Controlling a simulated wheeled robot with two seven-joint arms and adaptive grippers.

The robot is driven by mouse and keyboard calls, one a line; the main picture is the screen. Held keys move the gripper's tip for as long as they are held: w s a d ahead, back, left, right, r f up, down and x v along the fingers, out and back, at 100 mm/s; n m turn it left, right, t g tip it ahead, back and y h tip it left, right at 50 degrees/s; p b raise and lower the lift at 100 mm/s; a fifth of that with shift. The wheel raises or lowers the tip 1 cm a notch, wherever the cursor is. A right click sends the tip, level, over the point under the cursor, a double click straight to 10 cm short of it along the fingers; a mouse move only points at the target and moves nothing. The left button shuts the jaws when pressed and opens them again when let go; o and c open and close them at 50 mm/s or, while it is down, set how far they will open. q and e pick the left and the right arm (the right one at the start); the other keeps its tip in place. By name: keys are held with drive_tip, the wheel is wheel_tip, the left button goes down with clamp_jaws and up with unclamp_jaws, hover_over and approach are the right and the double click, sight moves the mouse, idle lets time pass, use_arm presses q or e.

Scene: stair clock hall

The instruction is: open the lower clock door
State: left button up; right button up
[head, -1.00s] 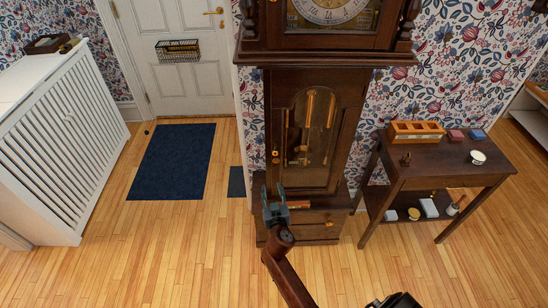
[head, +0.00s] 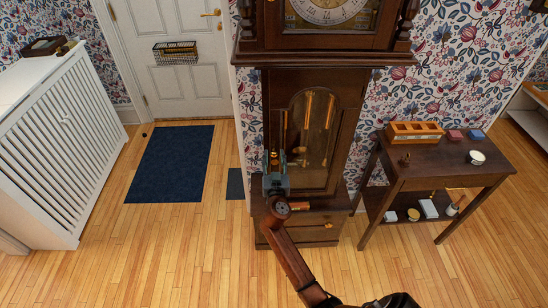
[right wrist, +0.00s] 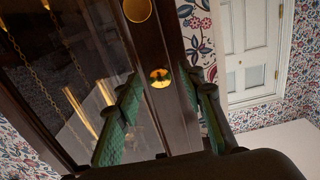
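The lower clock door (head: 313,150) is the tall dark wood door with an arched glass pane in the clock's trunk. It looks shut. Its small round brass knob (right wrist: 160,78) is on the door's left side in the head view. My right gripper (head: 275,160) is in front of that left edge at knob height. In the right wrist view its green-padded fingers (right wrist: 165,100) are open, with the knob showing between them. I cannot tell whether either finger touches it. Brass weights and chains (right wrist: 70,75) show behind the glass. My left gripper is not in view.
A dark side table (head: 440,160) with a wooden box and small items stands right of the clock. A white slatted cover (head: 60,150) and a blue mat (head: 170,163) are to the left. The wood floor in front is mostly clear.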

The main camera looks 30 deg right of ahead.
drive_tip(key=shift+c, duration=0.6)
clamp_jaws()
